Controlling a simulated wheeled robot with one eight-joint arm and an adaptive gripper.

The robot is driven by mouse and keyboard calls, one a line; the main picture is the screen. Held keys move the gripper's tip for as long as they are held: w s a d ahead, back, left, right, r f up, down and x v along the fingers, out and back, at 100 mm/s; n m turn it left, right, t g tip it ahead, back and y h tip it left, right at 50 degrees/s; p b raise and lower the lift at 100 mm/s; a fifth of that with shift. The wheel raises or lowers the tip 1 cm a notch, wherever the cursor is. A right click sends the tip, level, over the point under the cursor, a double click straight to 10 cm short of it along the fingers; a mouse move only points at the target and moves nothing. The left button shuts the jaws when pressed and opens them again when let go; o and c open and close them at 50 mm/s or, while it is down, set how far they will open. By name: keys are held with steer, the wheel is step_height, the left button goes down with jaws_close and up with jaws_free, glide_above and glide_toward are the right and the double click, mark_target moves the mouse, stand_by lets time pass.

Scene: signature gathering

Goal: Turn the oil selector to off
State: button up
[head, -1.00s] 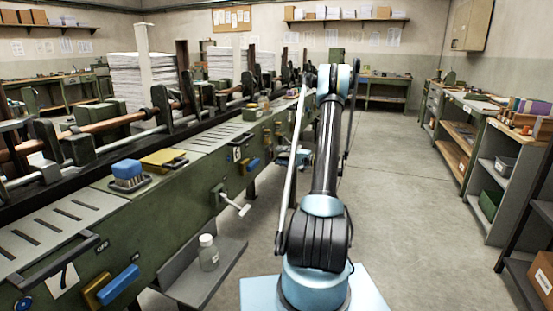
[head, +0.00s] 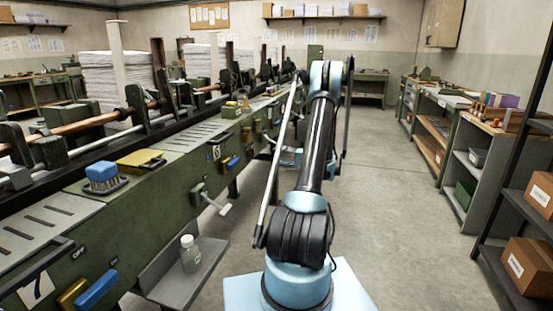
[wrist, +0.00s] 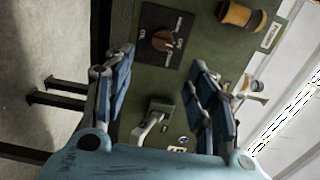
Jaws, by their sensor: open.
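In the wrist view a dark square plate with small white lettering carries a reddish-brown round knob (wrist: 162,39), which looks like the oil selector. The lettering is too small to read surely, and I cannot tell which mark the knob points to. My gripper (wrist: 163,60) is open, with its blue-padded fingers spread to the left and right below the plate. The knob lies beyond the fingertips, between their lines, and nothing is held. In the head view I cannot make out the selector, and my arm hides most of the gripper.
A grey lever (wrist: 152,120) on the green machine shows between the fingers, lower down. In the head view a bottle (head: 190,255) stands on a low shelf beside the machine. Open floor (head: 395,190) lies right of my arm.

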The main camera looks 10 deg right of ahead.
glide_toward(252, 152)
steer(key=x, duration=0.7)
steer(key=shift+w+a+m, duration=0.2)
steer(key=shift+w+m, duration=0.1)
steer(key=shift+w, duration=0.1)
stand_by(0.3)
steer(key=shift+f, duration=0.15)
steer(key=c, duration=1.1)
